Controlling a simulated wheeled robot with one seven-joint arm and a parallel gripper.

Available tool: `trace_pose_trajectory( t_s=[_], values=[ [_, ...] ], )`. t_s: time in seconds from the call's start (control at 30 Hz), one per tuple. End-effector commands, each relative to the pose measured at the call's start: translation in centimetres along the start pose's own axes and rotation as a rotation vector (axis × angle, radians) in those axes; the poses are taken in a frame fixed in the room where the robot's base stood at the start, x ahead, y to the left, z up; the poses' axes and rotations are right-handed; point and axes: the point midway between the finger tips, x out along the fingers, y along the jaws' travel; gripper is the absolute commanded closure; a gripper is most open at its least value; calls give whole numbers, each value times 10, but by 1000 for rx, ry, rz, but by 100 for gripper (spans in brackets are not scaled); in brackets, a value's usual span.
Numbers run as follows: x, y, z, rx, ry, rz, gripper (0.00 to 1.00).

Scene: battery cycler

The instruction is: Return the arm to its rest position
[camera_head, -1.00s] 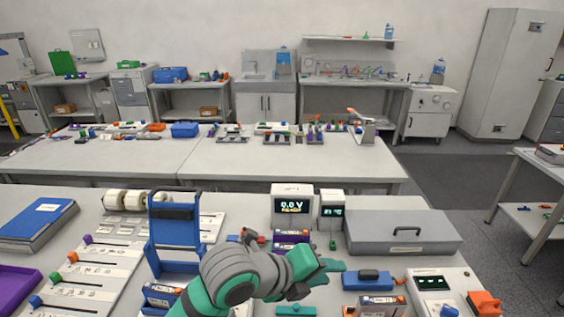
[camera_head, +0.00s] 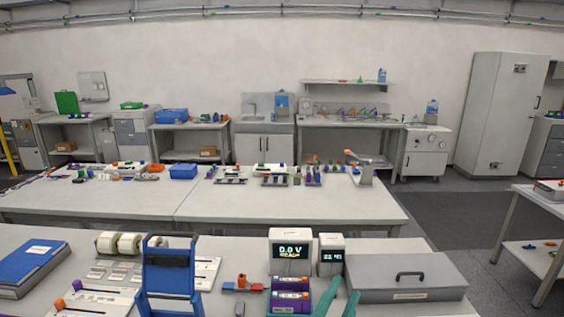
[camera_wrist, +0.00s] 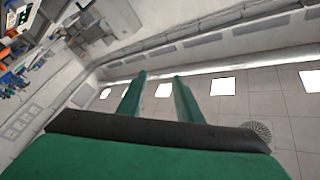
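My gripper (camera_head: 344,287) shows at the bottom edge of the head view, with only its two green fingers in sight. They point upward, in front of the grey case's left end. In the wrist view my gripper (camera_wrist: 160,76) has its two fingers apart with nothing between them. Beyond them are the ceiling and upper walls. The rest of my arm is below the head view.
The near bench holds a meter (camera_head: 291,252) reading 0.0 V, a smaller display box (camera_head: 331,256), a grey case (camera_head: 405,279), a blue stand (camera_head: 168,275) and a blue binder (camera_head: 30,266). Purple-ended cells (camera_head: 291,296) sit before the meter. Space above the bench is clear.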

Motion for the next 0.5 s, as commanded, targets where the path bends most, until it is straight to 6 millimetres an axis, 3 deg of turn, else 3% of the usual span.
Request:
trace_pose_trajectory(
  t_s=[0.27, 0.5],
  values=[
    [-46, 27, 51, -290, -127, -180, 68],
    [-103, 66, 88, -476, -245, -302, 68]
  ],
)
